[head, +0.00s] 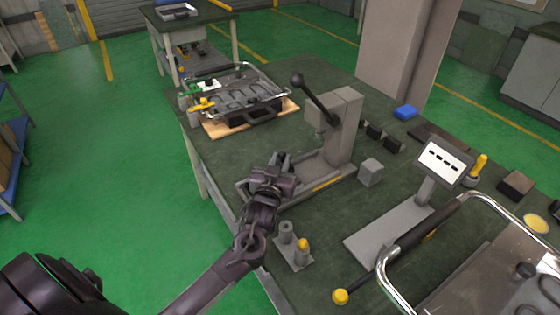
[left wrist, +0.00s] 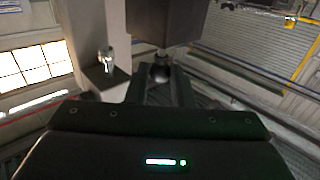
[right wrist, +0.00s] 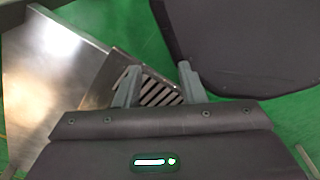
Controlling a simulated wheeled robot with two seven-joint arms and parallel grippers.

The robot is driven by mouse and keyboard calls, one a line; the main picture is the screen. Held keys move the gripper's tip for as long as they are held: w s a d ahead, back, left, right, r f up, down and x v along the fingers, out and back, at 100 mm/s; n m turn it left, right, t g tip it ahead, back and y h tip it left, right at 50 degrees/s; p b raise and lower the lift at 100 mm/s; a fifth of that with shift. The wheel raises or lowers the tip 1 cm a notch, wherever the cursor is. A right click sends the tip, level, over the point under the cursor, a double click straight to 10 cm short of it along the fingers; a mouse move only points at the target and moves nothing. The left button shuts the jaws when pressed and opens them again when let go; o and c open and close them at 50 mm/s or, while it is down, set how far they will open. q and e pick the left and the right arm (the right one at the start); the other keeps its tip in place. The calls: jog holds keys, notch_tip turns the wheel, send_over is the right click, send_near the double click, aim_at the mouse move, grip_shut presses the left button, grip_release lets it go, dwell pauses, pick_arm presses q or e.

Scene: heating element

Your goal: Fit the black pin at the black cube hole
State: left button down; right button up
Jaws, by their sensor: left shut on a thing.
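My left gripper (head: 280,162) is in front of the grey lever press (head: 343,125), at its base in the head view. In the left wrist view its fingers (left wrist: 160,88) are shut on a small dark round piece, which looks like the black pin (left wrist: 161,72). A dark square block (left wrist: 164,24) is just beyond the pin; I cannot tell whether they touch or whether it is the black cube. Small black blocks (head: 375,131) lie right of the press.
A grey cube (head: 370,172) stands right of the press. A grey holder with a yellow-topped piece (head: 302,247) is near the front edge. A scanner stand (head: 400,225) and a chrome-handled tray (head: 500,285) fill the right. A wooden board (head: 222,128) bears another tray.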

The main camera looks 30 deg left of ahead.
pick_arm(q)
jog(key=shift+f, duration=0.4)
jog(key=c, duration=1.2)
grip_release()
jog(key=b+v, duration=0.1)
jog(key=v, duration=0.6)
jog(key=shift+s+d+b, duration=0.1)
jog(key=shift+s+b, duration=0.2)
jog(key=shift+s, duration=0.1)
